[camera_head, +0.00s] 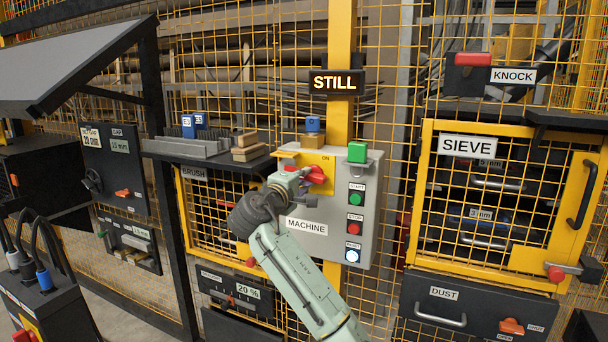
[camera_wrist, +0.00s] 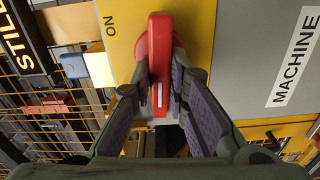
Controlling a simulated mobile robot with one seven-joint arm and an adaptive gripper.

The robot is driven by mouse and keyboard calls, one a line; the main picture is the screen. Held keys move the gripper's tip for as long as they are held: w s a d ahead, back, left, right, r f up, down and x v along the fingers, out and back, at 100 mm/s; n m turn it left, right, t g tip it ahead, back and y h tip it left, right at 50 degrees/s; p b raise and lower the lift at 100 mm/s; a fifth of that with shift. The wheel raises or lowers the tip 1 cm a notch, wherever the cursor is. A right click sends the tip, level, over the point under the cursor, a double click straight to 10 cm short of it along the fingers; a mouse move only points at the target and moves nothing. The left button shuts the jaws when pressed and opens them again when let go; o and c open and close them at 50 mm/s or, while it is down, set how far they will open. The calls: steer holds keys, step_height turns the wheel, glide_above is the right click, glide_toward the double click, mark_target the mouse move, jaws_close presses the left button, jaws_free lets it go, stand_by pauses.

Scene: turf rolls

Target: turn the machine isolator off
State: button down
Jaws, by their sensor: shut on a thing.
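The machine isolator is a red rotary handle (camera_head: 318,175) on a yellow plate (camera_head: 312,158) at the upper left of the grey MACHINE box (camera_head: 345,215). In the wrist view the red handle (camera_wrist: 160,45) stands between my fingers, with a small white mark on it. My gripper (camera_head: 300,178) is shut on the handle, its fingers (camera_wrist: 160,95) on either side. The handle lies roughly crosswise on the panel, not pointing at the ON lettering (camera_wrist: 110,27) above it. My gripper hides part of the plate, and I see no OFF lettering.
A lit sign (camera_head: 336,82) reads STILL. Green START (camera_head: 356,198), red STOP (camera_head: 354,229) and a white lit button (camera_head: 352,255) run down the box's right side. A green block (camera_head: 357,152) and a blue block (camera_head: 313,123) stand above it. The SIEVE cage (camera_head: 480,205) is at right.

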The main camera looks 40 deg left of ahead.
steer(key=shift+f+n, duration=0.1)
steer(key=shift+n, duration=0.5)
steer(key=c, duration=1.6)
jaws_free()
steer(key=shift+o, duration=0.2)
steer(key=v, duration=1.2)
